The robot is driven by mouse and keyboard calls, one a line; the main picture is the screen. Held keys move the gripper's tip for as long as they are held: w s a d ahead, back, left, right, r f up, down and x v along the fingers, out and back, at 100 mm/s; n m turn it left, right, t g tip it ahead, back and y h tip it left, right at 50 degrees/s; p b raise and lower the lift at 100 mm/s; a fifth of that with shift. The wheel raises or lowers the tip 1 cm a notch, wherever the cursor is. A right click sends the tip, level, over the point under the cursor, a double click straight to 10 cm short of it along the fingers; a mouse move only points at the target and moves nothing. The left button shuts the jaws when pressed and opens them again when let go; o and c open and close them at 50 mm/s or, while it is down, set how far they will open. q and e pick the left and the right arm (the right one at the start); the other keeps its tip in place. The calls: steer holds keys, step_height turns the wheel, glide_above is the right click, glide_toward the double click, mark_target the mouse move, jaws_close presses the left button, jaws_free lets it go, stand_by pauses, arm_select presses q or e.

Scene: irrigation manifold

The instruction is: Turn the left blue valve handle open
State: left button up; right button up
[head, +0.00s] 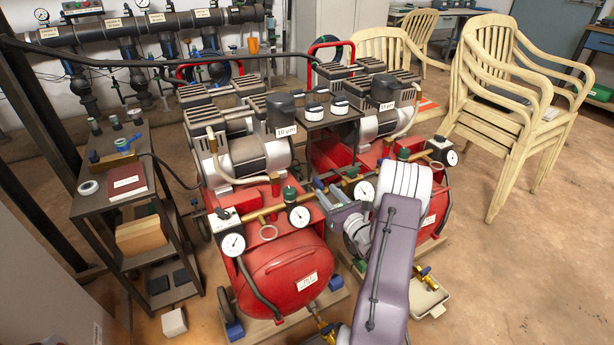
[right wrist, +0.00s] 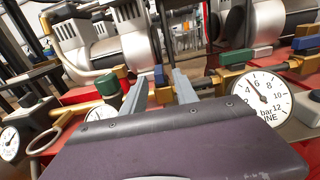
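My right gripper (head: 326,190) reaches in from the bottom right of the head view, at the brass pipework between the two red compressors. In the right wrist view its two grey fingers (right wrist: 160,88) are apart. A small blue handle (right wrist: 158,75) shows in the gap near their tips; I cannot tell whether they touch it. The arm hides part of the pipework in the head view. My left gripper is not in view.
Pressure gauges (head: 233,243) and (right wrist: 267,93) sit close to the pipework. The red tank (head: 285,268) is below. A dark shelf cart at left holds a brass valve with a blue handle (head: 124,144). Stacked chairs (head: 508,110) stand at right; the floor (head: 520,260) there is clear.

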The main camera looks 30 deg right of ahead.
mark_target(314, 179)
steer(key=w+b, duration=0.1)
steer(key=w, duration=0.1)
steer(key=w+b, duration=0.1)
steer(key=w, duration=0.2)
steer(key=w+b, duration=0.1)
steer(key=w, duration=0.2)
steer(key=shift+w+d, duration=0.1)
steer(key=shift+d, duration=0.25)
steer(key=shift+w, duration=0.35)
steer(key=shift+r, duration=0.1)
jaws_close()
